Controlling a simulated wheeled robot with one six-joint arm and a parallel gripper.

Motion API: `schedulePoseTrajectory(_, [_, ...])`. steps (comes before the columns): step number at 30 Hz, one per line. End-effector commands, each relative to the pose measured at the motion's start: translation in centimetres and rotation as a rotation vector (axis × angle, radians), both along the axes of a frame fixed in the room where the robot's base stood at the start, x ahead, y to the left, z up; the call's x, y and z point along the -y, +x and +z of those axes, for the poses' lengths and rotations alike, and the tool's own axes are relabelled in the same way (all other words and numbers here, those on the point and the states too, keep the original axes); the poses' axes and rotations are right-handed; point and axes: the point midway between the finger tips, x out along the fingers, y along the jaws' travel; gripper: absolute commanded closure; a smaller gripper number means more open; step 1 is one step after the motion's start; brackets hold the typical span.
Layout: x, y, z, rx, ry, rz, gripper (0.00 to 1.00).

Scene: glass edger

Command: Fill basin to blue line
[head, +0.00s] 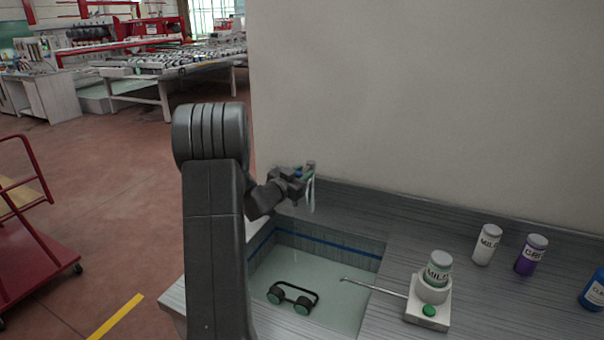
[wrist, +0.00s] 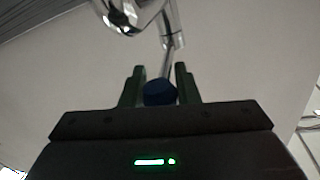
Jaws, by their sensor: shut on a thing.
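The basin (head: 262,241) is sunk into the grey counter and holds pale, clear liquid. A blue line (head: 330,243) runs around its inner wall, above the liquid surface. A chrome tap (head: 311,194) stands at the back of the basin; it also shows in the wrist view (wrist: 172,25). My gripper (head: 303,174) is at the tap. In the wrist view, my gripper's green fingers (wrist: 160,80) are shut on the tap's blue knob (wrist: 160,94), one on each side. I cannot tell whether water is running.
A black-handled tool with two round green pads (head: 292,297) lies in the basin. A white dispenser (head: 428,314) with a green button stands right of it, its thin rod over the basin. Bottles (head: 487,245) stand further right. A wall rises behind the counter.

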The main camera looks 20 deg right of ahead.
Motion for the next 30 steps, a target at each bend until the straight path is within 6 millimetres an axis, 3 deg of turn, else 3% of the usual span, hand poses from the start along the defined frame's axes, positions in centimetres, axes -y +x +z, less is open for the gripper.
schedulePoseTrajectory(5, [0.0, 0.0, 0.2, 0.003, -0.003, 0.0, 1.0])
schedulePoseTrajectory(6, [0.0, 0.0, 0.2, 0.003, -0.003, 0.0, 0.64])
schedulePoseTrajectory(9, [0.0, 0.0, 0.2, 0.002, -0.002, 0.0, 0.5])
schedulePoseTrajectory(20, [-0.6, -0.3, 0.0, 0.001, -0.001, 0.002, 0.5])
schedulePoseTrajectory(30, [-6.5, -3.8, -0.1, 0.001, -0.002, 0.006, 0.5])
